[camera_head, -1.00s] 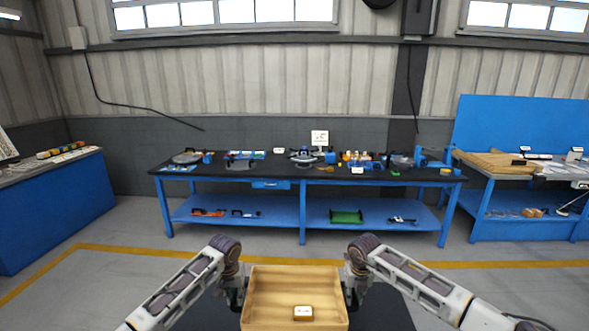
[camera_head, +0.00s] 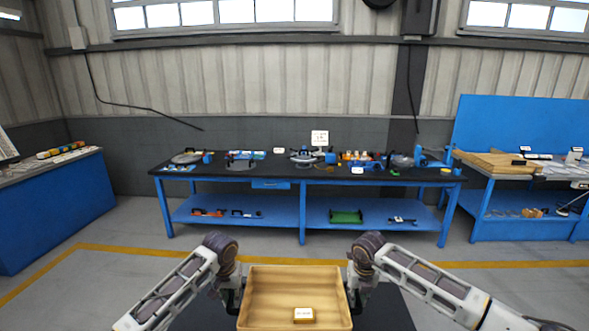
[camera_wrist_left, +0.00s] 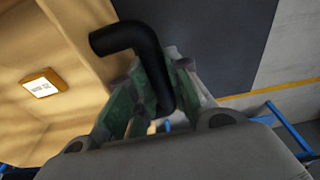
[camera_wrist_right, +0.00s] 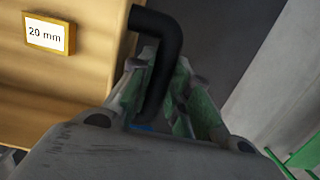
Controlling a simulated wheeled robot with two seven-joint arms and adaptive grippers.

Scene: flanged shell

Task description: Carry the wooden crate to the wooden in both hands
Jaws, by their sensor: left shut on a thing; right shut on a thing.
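The wooden crate (camera_head: 294,284) is at the bottom middle of the head view, between my two grippers, with its open top showing. A small wooden block (camera_head: 304,315) with a white label lies in it; in the right wrist view the block (camera_wrist_right: 48,34) reads "20 mm". My left gripper (camera_wrist_left: 155,95) is shut on the black handle (camera_wrist_left: 128,38) at the crate's left side. My right gripper (camera_wrist_right: 160,95) is shut on the black handle (camera_wrist_right: 165,25) at its right side. The crate's underside is hidden.
A long blue workbench (camera_head: 272,183) with a dark top full of tools and parts stands ahead. A second blue bench (camera_head: 525,210) at the right carries wooden boards (camera_head: 495,163). A blue cabinet (camera_head: 50,208) stands at the left. The floor before the benches is clear.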

